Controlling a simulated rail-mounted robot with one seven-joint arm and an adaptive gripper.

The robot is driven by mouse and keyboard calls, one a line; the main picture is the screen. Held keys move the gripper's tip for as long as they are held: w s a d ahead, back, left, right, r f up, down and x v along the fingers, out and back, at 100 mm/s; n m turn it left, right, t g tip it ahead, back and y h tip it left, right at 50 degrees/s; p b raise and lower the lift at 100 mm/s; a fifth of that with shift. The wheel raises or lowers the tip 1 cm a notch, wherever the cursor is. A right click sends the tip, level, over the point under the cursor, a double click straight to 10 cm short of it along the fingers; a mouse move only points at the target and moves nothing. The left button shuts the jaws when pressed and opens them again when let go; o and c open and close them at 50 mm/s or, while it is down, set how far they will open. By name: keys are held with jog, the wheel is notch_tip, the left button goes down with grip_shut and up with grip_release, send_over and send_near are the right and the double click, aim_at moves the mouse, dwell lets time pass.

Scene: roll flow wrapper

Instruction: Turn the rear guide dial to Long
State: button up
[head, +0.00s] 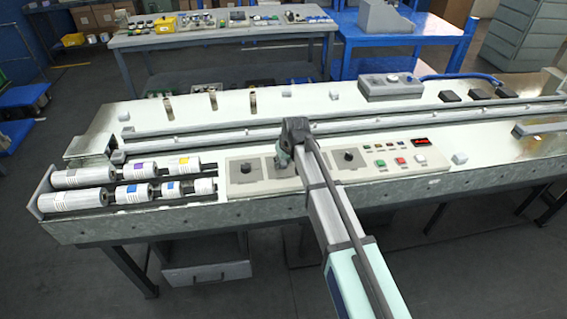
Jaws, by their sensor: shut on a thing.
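The control panel (318,172) lies along the front of the long white machine bed. It carries a dark dial (246,168) at its left and another dark dial (348,156) right of my arm. My gripper (283,159) is down at the panel between these two dials, shut on what seems to be a middle dial. My gripper and wrist hide that dial, so its pointer setting cannot be seen. The labels are too small to read, so I cannot tell which dial is the rear guide dial.
Buttons including a red one (400,160) and a red display (420,142) sit on the panel's right. Several white rolls (135,171) lie at the left. Long rails (220,138) run behind the panel. A grey control box (390,87) stands at the back of the bed.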

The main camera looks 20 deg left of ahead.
jog(key=m+h, duration=0.1)
jog(key=m, duration=0.2)
jog(key=m+t+h+b, duration=0.1)
jog(key=m, duration=0.2)
jog(key=shift+s+a, duration=0.1)
dwell(0.4)
jog(key=o, duration=1.1)
jog(key=shift+o, duration=0.2)
jog(key=v, duration=1.2)
